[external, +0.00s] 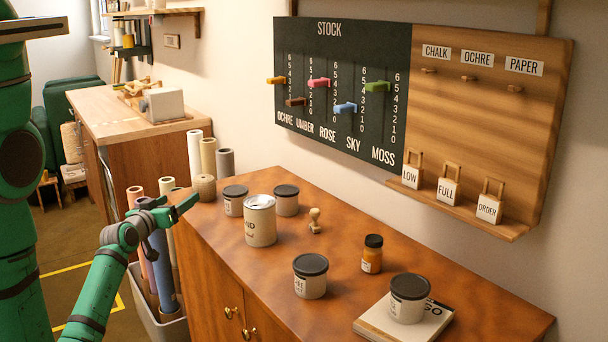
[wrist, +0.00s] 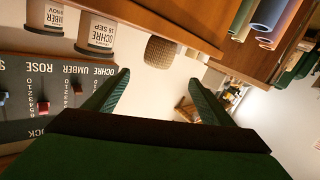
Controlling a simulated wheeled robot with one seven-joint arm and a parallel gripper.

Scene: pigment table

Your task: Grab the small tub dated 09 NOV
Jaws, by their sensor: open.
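Several small white tubs with dark lids stand on the wooden cabinet top: a back-left tub (external: 234,203), one behind the can (external: 286,201), a front tub (external: 310,280) and one on a book (external: 408,300). Their dates are too small to read in the external view. In the wrist view, upside down, one tub (wrist: 45,16) carries a partly cut-off label ending in "NOV"; its day is unclear.
A larger pale can (external: 260,222) stands between the back tubs. A twine roll (external: 204,187), a wooden stamp (external: 315,221) and an amber jar (external: 372,254) share the top. Paper rolls (external: 160,262) stand in a bin beside the cabinet. The front-left top is clear.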

